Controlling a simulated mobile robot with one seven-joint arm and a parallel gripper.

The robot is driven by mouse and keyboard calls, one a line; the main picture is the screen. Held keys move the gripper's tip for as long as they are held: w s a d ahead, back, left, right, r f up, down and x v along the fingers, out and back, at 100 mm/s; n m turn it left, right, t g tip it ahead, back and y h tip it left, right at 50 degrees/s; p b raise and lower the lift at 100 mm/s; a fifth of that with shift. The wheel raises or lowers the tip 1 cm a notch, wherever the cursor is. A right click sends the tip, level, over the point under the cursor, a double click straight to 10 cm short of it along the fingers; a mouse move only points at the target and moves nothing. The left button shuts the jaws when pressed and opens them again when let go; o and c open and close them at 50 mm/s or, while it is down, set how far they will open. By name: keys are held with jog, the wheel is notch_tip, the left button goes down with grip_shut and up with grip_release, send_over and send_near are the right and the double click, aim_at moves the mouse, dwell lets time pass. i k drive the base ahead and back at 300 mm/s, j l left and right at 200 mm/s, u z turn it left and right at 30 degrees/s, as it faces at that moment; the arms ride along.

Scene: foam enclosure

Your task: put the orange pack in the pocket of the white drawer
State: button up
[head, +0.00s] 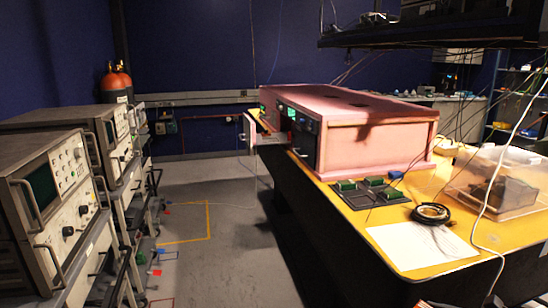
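A pale drawer (249,131), seemingly the white drawer, sticks out to the left from the front of the pink foam enclosure (380,140). It looks pulled open, but its pocket is too small and too steeply angled to make out. I cannot pick out an orange pack; the inside of the enclosure is mostly hidden. My gripper is not in view.
The enclosure stands on a yellow table (455,252). Several green blocks sit on a dark tray (362,200) beside it, near a black ring (430,212), white paper (415,247) and clear bin (505,170).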

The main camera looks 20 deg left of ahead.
aim_at(269, 140)
jog(key=i+j+u, duration=0.3)
jog(key=u, duration=0.15)
jog(key=i+j+z, duration=0.2)
jog(key=i+j, duration=0.35)
